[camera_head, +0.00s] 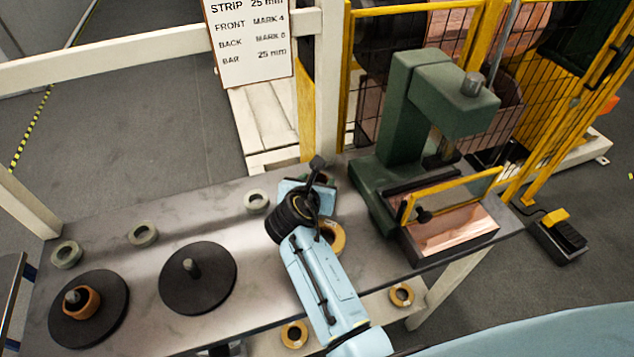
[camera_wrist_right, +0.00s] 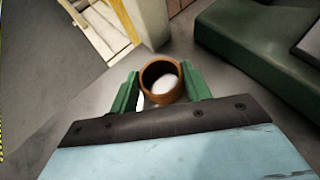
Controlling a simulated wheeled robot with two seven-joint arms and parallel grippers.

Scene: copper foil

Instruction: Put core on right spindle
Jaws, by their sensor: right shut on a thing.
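My right gripper (camera_head: 320,182) is over the table, to the right of both spindles. The right wrist view shows its green fingers (camera_wrist_right: 160,90) shut on a brown, hollow core (camera_wrist_right: 163,82), one finger on each side. A pale patch shows through the core's opening. In the head view my wrist mostly hides this core. The right spindle (camera_head: 193,268) is a bare grey peg standing on a black disc (camera_head: 205,290). The left spindle (camera_head: 72,297) stands on another black disc (camera_head: 108,315) with a brown core (camera_head: 87,305) around it. My left gripper is out of view.
Grey-green rings (camera_head: 143,234) lie along the table's back edge. A yellow-brown ring (camera_head: 336,238) lies beside my right forearm. A green press (camera_head: 400,120) with a copper-lined tray (camera_head: 455,232) stands at the right. More rings (camera_head: 401,294) lie on a lower shelf.

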